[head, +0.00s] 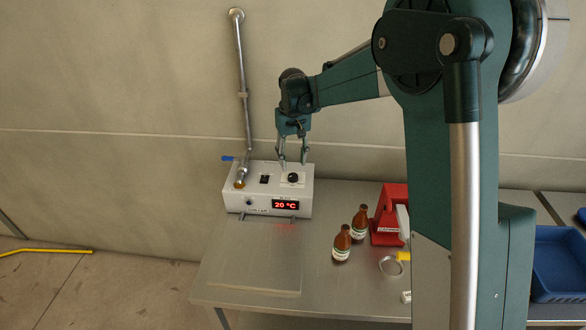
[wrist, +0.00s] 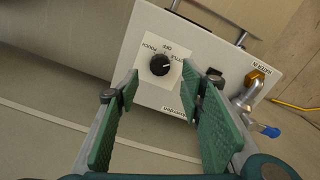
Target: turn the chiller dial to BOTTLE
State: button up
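The chiller (head: 240,197) is a pale box on the steel table with a red display reading 20 °C. Its dial (head: 293,177) is a round black knob on a white plate on the top face. In the wrist view the dial (wrist: 160,65) shows a small light pointer mark, with small lettering beside it, partly readable as POUCH and OFF. I cannot tell surely which label the pointer faces. My gripper (head: 292,160) points down just above the dial. Its green fingers in the wrist view (wrist: 160,88) are wide apart, empty, with the dial seen between and beyond them.
A metal pipe with a blue lever (head: 228,158) rises from the chiller's left. A black switch (head: 264,179) sits left of the dial. Two brown bottles (head: 342,242), a red device (head: 388,222) and a metal ring (head: 391,266) stand to the right. A blue bin (head: 558,262) is far right.

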aim_at(295, 176)
jog(key=shift+r, duration=2.85)
jog(key=shift+d, duration=0.1)
jog(key=s+d+r+m+t+b, duration=0.15)
jog(key=s+d+r, duration=0.35)
jog(key=s+d, duration=0.5)
jog(key=s+d+r+m+t+b, duration=0.15)
jog(key=s+d+r, duration=0.25)
jog(key=s+d, duration=0.55)
jog(key=s+d+f+t, duration=0.1)
jog(key=s+d+f, duration=0.2)
jog(key=s, duration=0.4)
jog(key=s+d+f+m+t+b, duration=0.1)
jog(key=s+d+f, duration=0.1)
jog(key=s+d, duration=0.2)
jog(key=s+d+f+t+b, duration=0.1)
jog(key=s+d+f+t, duration=0.1)
jog(key=s, duration=0.8)
jog(key=shift+s+d+f, duration=0.35)
jog(key=shift+d+f, duration=0.3)
jog(key=shift+f, duration=0.15)
